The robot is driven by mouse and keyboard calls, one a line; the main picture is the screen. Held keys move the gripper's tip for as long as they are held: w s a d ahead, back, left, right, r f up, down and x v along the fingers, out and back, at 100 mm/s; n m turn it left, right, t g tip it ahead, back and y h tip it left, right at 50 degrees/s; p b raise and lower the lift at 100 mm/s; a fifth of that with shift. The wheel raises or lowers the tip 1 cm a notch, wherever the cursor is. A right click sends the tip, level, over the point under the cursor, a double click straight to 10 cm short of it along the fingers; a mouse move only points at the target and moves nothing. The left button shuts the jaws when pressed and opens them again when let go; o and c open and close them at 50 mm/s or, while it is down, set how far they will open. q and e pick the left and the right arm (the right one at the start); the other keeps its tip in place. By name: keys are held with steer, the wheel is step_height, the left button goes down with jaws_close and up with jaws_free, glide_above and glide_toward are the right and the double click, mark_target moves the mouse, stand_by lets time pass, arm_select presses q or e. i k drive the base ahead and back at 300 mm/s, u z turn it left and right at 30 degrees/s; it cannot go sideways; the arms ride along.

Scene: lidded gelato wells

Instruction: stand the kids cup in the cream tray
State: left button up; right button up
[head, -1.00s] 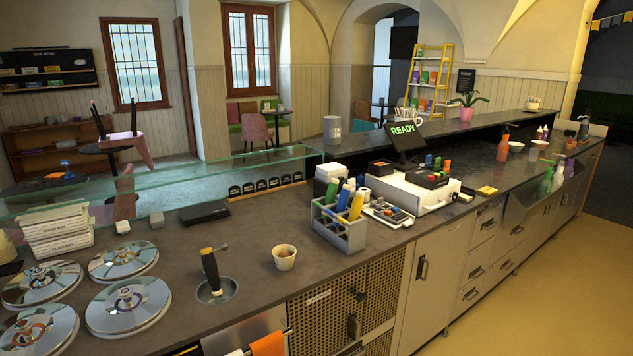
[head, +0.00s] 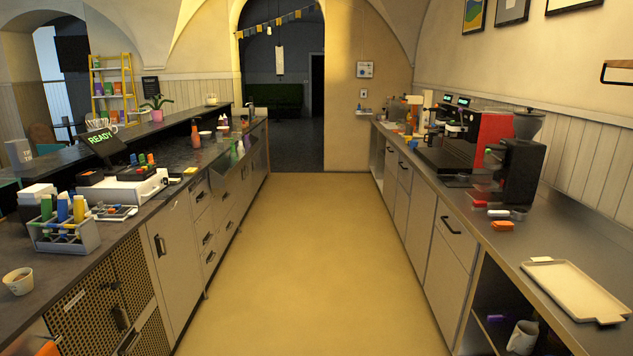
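A small pale cup (head: 18,281), which I take for the kids cup, stands upright on the left counter near the left edge of the head view. Any print on it is too small to read. A cream tray (head: 575,293) with a raised rim lies on the right counter near the right edge. The tray looks empty, with a small pale card (head: 541,259) at its far edge. Neither of my grippers is in view.
A grey caddy of bottles (head: 62,236) stands beyond the cup. An orange block (head: 502,226), a grinder (head: 518,160) and a red coffee machine (head: 472,139) stand beyond the tray. A pale mug (head: 523,337) sits on the shelf below. The yellow aisle floor (head: 308,265) is clear.

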mark_target(571, 289)
steer(key=u, duration=0.05)
steer(key=i, duration=1.25)
steer(key=u, duration=0.95)
steer(key=i, duration=1.35)
steer(key=u, duration=1.25)
